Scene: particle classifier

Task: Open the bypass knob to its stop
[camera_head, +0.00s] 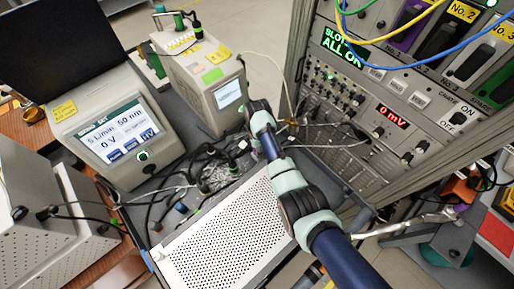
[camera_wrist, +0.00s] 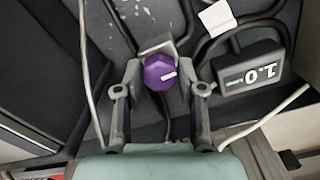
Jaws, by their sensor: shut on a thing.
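The bypass knob, a purple faceted knob (camera_wrist: 159,72), shows in the wrist view with a short white pointer mark on its face. The mark points to the right and slightly up in that view. My gripper (camera_wrist: 161,78) is shut on the knob, with one grey finger on each side of it. The knob's base and stem are mostly hidden behind the knob and fingers.
A black box marked 1.0 (camera_wrist: 249,73) lies right of the knob, with cables around it. In the head view, a perforated white case (camera_head: 222,232) lies below the arm. A touchscreen unit (camera_head: 118,130) stands left, and an instrument rack (camera_head: 345,120) stands right.

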